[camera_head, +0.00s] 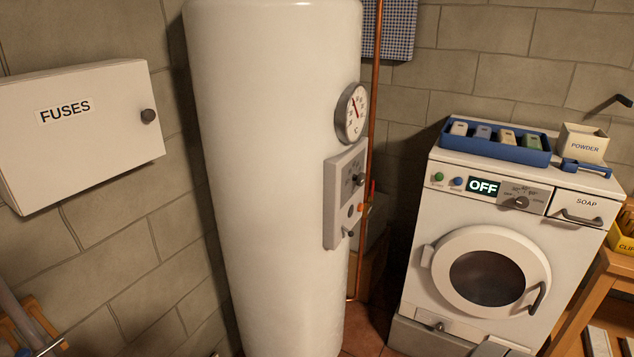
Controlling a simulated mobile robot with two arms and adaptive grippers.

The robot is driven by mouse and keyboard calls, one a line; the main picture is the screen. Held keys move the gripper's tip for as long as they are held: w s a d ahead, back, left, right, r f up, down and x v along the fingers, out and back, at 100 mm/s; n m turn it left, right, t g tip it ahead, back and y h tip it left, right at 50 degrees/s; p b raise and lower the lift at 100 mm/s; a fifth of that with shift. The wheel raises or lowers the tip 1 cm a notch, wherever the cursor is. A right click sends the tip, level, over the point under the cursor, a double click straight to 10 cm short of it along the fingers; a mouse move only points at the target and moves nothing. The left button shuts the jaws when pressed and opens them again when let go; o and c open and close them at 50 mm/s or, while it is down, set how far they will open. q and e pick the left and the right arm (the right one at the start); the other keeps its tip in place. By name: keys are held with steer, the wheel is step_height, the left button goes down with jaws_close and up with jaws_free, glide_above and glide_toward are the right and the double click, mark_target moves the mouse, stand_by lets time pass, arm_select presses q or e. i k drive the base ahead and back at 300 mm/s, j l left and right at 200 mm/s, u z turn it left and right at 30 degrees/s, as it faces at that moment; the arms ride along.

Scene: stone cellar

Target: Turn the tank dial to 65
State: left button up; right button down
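The tank (265,170) is a tall white cylinder standing in the middle. A grey control panel (333,215) is fixed to its right side and is seen at a steep angle. The dark tank dial (359,180) sits on the panel's upper part; its scale is too small and slanted to read. Below it are a small orange-red spot (362,207) and a small lever or knob (347,233). A round gauge (352,113) with a red needle is above the panel; its exact reading is unclear. Neither of my grippers is in view.
A copper pipe (376,65) runs down just right of the tank. A white washing machine (412,265) showing OFF stands at right, with a blue tray (497,149) and powder box (584,146) on top. A FUSES box (85,150) hangs on the left wall.

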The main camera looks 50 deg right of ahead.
mark_target(359, 180)
steer(key=z, duration=1.6)
